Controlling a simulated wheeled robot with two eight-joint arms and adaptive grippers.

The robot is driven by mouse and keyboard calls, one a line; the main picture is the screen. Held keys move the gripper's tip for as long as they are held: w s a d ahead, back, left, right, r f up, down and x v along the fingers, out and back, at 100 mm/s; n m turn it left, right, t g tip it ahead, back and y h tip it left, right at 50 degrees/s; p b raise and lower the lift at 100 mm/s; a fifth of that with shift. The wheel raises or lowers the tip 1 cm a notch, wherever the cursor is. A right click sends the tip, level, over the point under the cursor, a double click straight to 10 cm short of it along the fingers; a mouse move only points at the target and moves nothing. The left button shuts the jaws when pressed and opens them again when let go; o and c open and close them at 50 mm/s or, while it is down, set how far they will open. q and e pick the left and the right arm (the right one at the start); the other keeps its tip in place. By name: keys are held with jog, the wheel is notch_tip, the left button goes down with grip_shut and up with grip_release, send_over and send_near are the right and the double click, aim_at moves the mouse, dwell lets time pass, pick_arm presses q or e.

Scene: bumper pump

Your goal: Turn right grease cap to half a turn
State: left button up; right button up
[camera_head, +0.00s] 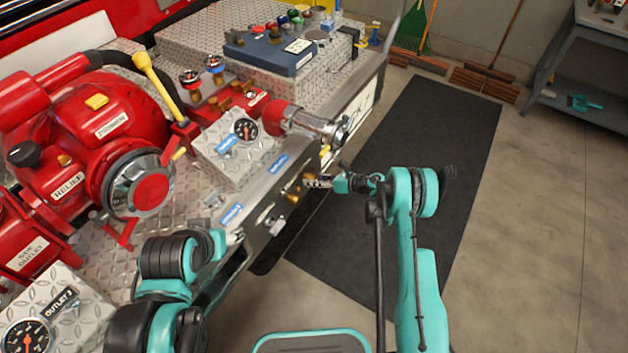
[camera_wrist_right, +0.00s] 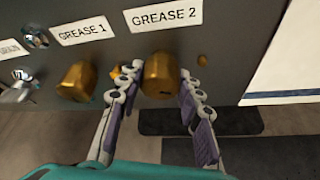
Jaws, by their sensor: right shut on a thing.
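The right grease cap (camera_wrist_right: 158,76) is a brass-coloured knob under the "GREASE 2" label (camera_wrist_right: 164,18) in the right wrist view. My right gripper (camera_wrist_right: 155,82) has its two fingers on either side of this cap and is shut on it. In the head view my right gripper (camera_head: 318,182) reaches the front panel from the right and mostly hides the cap. The other brass cap (camera_wrist_right: 76,82), under "GREASE 1", is to the left and free of the fingers; it also shows in the head view (camera_head: 293,196). My left gripper (camera_head: 234,237) is partly visible near the panel; its jaws are unclear.
A metal valve (camera_wrist_right: 20,88) sticks out at the panel's left. A chrome outlet (camera_head: 318,126) juts out above the caps. The red pump (camera_head: 85,120) stands at left. A black mat (camera_head: 420,160) and open floor lie at right.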

dwell(0.4)
jog(key=o, duration=1.2)
jog(key=shift+c, duration=0.2)
jog(key=v, duration=1.2)
jog(key=shift+w, duration=0.1)
